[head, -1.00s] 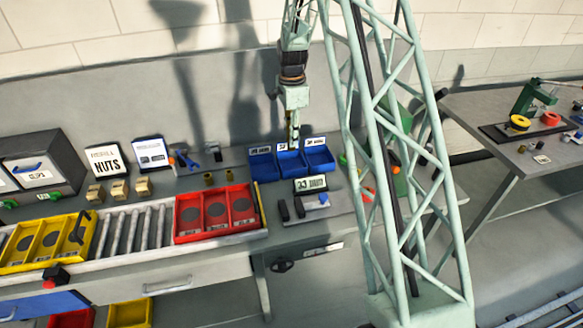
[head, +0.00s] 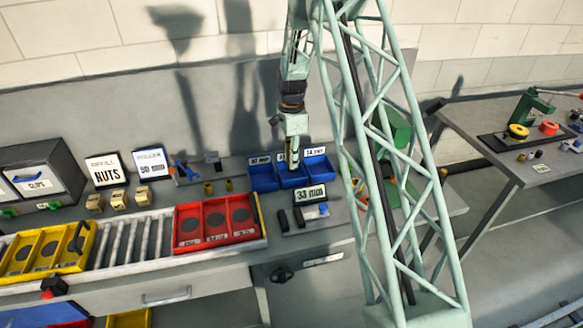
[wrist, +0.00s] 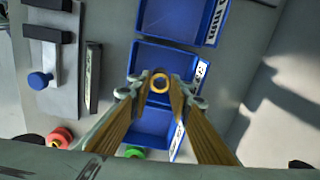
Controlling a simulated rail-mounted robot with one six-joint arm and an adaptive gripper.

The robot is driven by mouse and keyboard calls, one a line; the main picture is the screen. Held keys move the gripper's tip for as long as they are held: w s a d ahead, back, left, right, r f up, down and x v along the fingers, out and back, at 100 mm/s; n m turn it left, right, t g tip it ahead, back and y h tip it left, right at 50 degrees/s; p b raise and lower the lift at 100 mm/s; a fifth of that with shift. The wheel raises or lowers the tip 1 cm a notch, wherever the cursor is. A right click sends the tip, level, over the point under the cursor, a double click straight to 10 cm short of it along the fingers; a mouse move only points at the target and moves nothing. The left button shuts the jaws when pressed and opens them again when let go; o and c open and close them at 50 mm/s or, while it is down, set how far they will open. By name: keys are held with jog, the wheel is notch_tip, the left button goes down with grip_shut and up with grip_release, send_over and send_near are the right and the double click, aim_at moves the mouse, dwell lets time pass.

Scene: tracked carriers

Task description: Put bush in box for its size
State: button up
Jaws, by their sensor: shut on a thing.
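My gripper (wrist: 160,90) is shut on a small brass bush (wrist: 160,84), seen as a ring between its fingertips in the wrist view. Three blue boxes with size labels stand in a row: left box (head: 262,182), middle box (head: 290,181), right box (head: 318,170). The left label seems to read 30 mm and the right one 34 mm; the middle label is mostly hidden by my gripper. My gripper (head: 293,166) hangs over the middle box, near its wall with the right box in the wrist view. The gauge display (head: 310,195) reads 33 mm.
Two more brass bushes (head: 208,188) stand on the bench left of the boxes. Red bins (head: 203,239) and yellow bins (head: 40,262) sit on the roller track. The gauge (wrist: 40,78) lies in front of the boxes. My lattice column hides part of the bench to the right.

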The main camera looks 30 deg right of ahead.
jog(key=shift+f, duration=1.9)
jog(key=shift+f, duration=0.15)
jog(key=o, duration=0.9)
jog(key=shift+o, duration=0.2)
notch_tip(320, 180, up, 11)
jog(key=shift+r, duration=0.65)
